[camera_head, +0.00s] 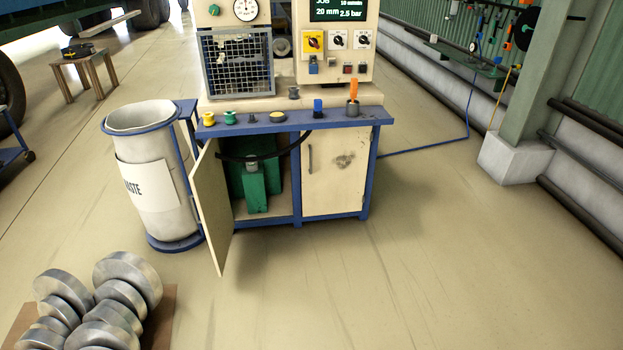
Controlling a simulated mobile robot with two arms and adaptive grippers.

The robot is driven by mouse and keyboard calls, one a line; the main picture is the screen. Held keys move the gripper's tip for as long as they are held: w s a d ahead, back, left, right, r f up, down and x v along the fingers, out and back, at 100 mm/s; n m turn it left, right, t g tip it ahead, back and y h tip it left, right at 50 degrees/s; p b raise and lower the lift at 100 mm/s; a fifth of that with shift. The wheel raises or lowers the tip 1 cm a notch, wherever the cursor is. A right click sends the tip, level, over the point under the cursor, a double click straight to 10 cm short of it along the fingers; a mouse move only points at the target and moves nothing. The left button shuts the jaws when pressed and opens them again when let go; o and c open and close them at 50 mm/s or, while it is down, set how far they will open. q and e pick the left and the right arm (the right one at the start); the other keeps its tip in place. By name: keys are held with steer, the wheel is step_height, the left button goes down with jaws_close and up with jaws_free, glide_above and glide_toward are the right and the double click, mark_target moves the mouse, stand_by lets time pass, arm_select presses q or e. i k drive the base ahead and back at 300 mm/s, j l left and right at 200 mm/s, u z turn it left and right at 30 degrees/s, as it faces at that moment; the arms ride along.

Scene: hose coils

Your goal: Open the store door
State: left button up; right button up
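A blue-framed bench with a cream cabinet below stands in the middle of the view. Its left cabinet door (213,206) is swung open towards me and to the left, hinged at the left side. Inside the open compartment is a green object (254,188) with a grey fitting on top. The right cabinet door (333,174) is shut, with a vertical handle (310,158) near its left edge and a dark smudge. The frame does not show which one is called the store door. Neither of my grippers is in view.
A waste bin (152,190) in a blue stand is left of the open door. Metal discs (105,305) lie on a brown board at the lower left. A concrete post base (515,158) and pipes line the right wall. Floor in front of the bench is clear.

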mark_target(334, 162)
steer(key=i+z, duration=0.1)
steer(key=i, duration=0.25)
steer(key=i+j+z, duration=0.1)
steer(key=i, duration=0.3)
steer(key=i+l, duration=0.3)
steer(key=i, duration=0.2)
steer(key=i+l, duration=0.35)
steer(key=i, duration=0.2)
steer(key=i+l, duration=0.3)
steer(key=i, duration=0.2)
steer(key=i+l, duration=0.35)
steer(key=i, duration=0.15)
steer(key=j+u, duration=0.05)
